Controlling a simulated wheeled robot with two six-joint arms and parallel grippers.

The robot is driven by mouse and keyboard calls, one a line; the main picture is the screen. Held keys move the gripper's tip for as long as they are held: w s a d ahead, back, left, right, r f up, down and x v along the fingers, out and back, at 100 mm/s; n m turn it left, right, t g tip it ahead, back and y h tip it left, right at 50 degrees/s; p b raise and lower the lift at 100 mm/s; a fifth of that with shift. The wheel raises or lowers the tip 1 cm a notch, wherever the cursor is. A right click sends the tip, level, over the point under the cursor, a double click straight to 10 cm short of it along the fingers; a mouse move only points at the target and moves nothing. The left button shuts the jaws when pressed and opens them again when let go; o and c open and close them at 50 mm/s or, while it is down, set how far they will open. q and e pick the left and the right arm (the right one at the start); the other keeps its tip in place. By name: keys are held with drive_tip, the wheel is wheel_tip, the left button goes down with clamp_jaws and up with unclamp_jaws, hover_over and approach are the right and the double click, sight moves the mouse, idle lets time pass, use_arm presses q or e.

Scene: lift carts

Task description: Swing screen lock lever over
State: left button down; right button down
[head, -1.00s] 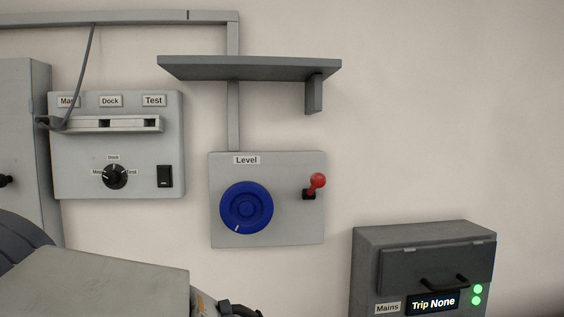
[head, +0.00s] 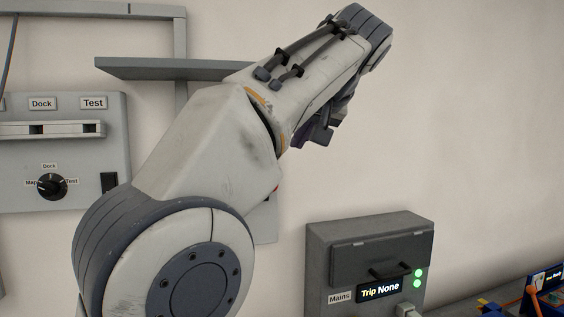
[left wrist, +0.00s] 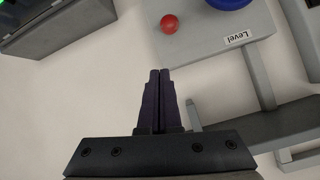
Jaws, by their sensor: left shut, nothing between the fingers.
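The lever with a red ball knob (left wrist: 169,23) is on the grey panel marked Level (left wrist: 205,47). In the left wrist view the knob is seen end-on near the top, above the fingertips and apart from them. In the head view my left arm hides most of this panel; only its lower right corner (head: 265,225) and a sliver of red show. My left gripper (left wrist: 160,71) is shut and empty. In the head view it (head: 313,135) is up in front of the wall, right of the shelf. Which lever is the screen lock is not marked. My right gripper is not in view.
A grey shelf (head: 140,70) juts from the wall above the Level panel. The Mains box (head: 325,258) with a handle and green lights stands at lower right. A Dock and Test panel (head: 80,160) is at left. The blue dial (left wrist: 230,3) is beside the lever. Wall at right is clear.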

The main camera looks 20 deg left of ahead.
use_arm(q)
wheel_tip(320, 180, up, 2)
drive_tip(key=a+n, duration=0.1)
drive_tip(key=a, duration=0.1)
hover_over(276, 182)
drive_tip(key=shift+y, duration=0.4)
drive_tip(key=f, duration=0.4)
drive_tip(key=shift+w+d+f+p, duration=0.1)
drive_tip(key=shift+w+f+p, duration=0.2)
drive_tip(key=shift+w, duration=0.1)
wheel_tip(276, 182, down, 2)
drive_tip(key=shift+b, duration=0.3)
drive_tip(key=shift+s+f, duration=0.2)
drive_tip(key=shift+f, duration=0.15)
drive_tip(key=shift+s+f, duration=0.25)
drive_tip(key=shift+f, duration=0.45)
